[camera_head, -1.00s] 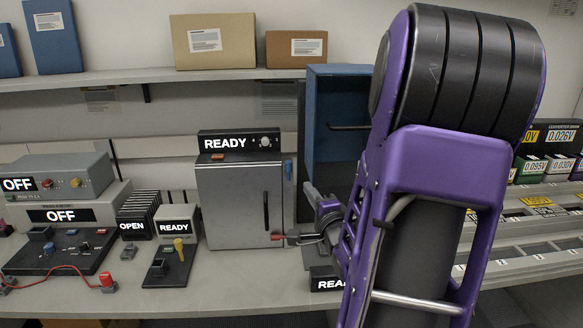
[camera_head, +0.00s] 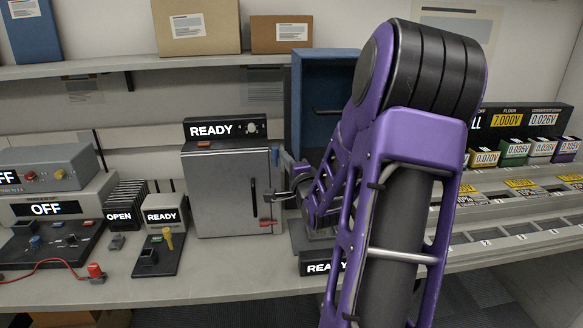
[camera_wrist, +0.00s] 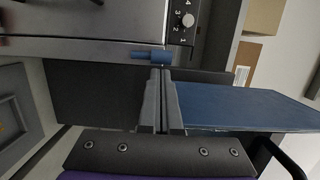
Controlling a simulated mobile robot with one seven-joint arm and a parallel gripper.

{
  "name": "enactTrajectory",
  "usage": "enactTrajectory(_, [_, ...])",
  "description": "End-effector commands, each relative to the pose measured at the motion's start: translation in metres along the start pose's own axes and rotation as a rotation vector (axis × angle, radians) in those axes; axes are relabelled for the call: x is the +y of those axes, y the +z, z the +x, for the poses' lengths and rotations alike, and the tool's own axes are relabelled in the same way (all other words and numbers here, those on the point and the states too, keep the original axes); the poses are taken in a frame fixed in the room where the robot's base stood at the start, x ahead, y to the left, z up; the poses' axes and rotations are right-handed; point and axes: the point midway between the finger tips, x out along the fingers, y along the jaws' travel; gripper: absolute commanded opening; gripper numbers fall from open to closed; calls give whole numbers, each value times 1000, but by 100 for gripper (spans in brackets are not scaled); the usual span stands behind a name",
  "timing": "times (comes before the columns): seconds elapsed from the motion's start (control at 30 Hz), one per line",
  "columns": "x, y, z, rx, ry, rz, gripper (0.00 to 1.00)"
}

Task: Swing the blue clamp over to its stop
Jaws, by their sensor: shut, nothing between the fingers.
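The blue clamp (camera_wrist: 152,54) is a small blue bar at the edge of the grey cabinet in the wrist view. In the head view my gripper (camera_head: 270,196) is at the cabinet's right edge, above a red tab (camera_head: 268,223).
A blue open box (camera_head: 324,95) stands behind my arm, right of the cabinet. Left of the cabinet are a small READY unit (camera_head: 165,215) with a yellow lever and a stack of black plates (camera_head: 125,203). A rack of voltage-labelled boxes (camera_head: 515,150) is at right.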

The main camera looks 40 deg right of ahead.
Motion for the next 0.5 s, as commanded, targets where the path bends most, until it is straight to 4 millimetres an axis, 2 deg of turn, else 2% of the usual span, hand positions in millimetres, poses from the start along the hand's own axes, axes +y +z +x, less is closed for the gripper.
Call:
enactTrajectory(0.13, [0,0,8,-1,0,0,0])
enactTrajectory(0.5, [0,0,8,0,0,-2,0])
